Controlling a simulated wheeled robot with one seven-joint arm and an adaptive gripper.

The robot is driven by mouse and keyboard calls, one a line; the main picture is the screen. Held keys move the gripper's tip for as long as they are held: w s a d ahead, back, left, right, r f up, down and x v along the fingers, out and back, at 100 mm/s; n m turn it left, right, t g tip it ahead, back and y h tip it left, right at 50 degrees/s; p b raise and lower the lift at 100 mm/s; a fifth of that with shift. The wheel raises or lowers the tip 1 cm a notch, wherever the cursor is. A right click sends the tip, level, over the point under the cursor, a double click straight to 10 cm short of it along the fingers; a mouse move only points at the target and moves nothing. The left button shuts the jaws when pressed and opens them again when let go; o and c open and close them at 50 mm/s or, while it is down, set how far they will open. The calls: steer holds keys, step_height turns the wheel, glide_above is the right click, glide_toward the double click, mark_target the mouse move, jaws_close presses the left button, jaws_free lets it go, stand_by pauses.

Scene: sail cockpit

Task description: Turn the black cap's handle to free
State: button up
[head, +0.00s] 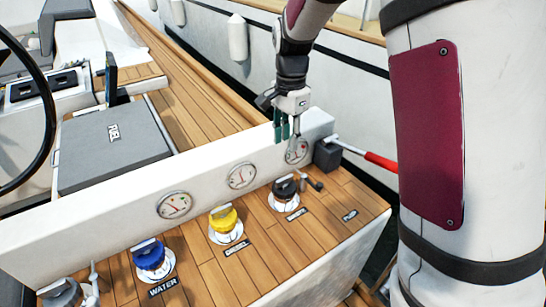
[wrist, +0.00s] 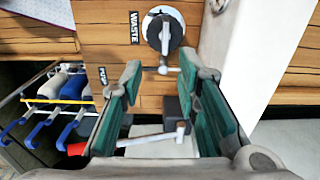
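The black cap (head: 285,190) sits on a round pale base on the teak deck, right of the yellow cap. In the wrist view the cap (wrist: 163,30) is at the top, beside a WASTE label. Its handle (head: 313,182) sticks out to the right in the head view; in the wrist view the grey handle (wrist: 165,58) points down and ends in a crossbar. My gripper (head: 285,138) is above and behind the cap, apart from it. In the wrist view my gripper (wrist: 160,78) is open, its two green-padded fingers spread with nothing held; the crossbar shows beyond the fingertips.
A black block (head: 327,155) with a red-handled lever (head: 381,161) stands close right of the cap. A white panel with gauges (head: 241,176) rises behind it. A yellow cap (head: 224,219) and a blue cap (head: 150,256) stand to the left. Open deck lies in front.

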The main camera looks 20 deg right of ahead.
mark_target(285, 178)
steer(key=f, duration=1)
steer(key=w+f+b, duration=0.1)
steer(key=f, duration=0.3)
steer(key=shift+w+f, duration=0.1)
steer(key=shift+f, duration=0.3)
steer(key=shift+c, duration=0.6)
jaws_close()
